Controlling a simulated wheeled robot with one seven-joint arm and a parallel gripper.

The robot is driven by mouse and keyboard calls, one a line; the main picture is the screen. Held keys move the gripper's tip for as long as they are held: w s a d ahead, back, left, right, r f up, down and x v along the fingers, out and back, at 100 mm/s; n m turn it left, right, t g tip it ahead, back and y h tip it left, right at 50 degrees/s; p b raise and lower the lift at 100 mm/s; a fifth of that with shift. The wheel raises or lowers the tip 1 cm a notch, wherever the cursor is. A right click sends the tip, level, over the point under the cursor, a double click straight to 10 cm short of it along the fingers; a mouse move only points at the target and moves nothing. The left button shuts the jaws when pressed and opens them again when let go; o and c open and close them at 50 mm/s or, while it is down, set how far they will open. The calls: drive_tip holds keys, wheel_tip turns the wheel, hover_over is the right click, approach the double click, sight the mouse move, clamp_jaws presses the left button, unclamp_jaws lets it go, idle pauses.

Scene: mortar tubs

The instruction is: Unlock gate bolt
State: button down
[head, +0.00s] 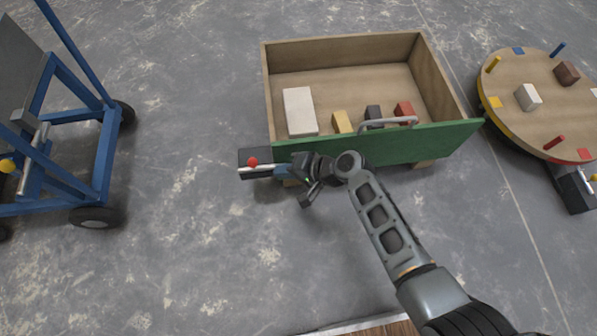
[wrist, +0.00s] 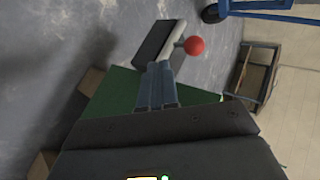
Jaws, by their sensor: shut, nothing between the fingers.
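A bolt with a red ball knob (head: 252,162) and a pale rod sits on a dark block (head: 246,155) at the left end of the green front panel (head: 420,143) of a wooden box. My gripper (head: 281,171) is just right of the knob, its fingers pointing left toward it. In the wrist view the shut, empty fingers (wrist: 161,68) end close to the dark block (wrist: 158,42), with the red knob (wrist: 194,46) to their right. A gap shows between fingers and knob in the head view; I cannot tell whether they touch the block.
The wooden box (head: 342,48) holds several blocks, and its front has a grey handle (head: 388,121). A blue cart (head: 82,165) with a yellow-knobbed bolt (head: 8,166) stands at left. A round table (head: 530,120) with pegs and blocks is at right. Floor left of the bolt is clear.

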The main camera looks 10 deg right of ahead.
drive_tip(key=shift+w+a+r+b, duration=0.1)
drive_tip(key=shift+w+a, duration=0.25)
drive_tip(key=shift+a, duration=0.3)
drive_tip(key=shift+w+a+r+b, duration=0.1)
drive_tip(key=shift+w+a, duration=0.25)
drive_tip(key=shift+a, duration=0.3)
drive_tip(key=shift+w+a+b, duration=0.1)
drive_tip(key=shift+w+a, duration=0.25)
drive_tip(key=shift+a, duration=0.3)
drive_tip(key=shift+w+a, duration=0.1)
drive_tip(key=shift+a, duration=2.45)
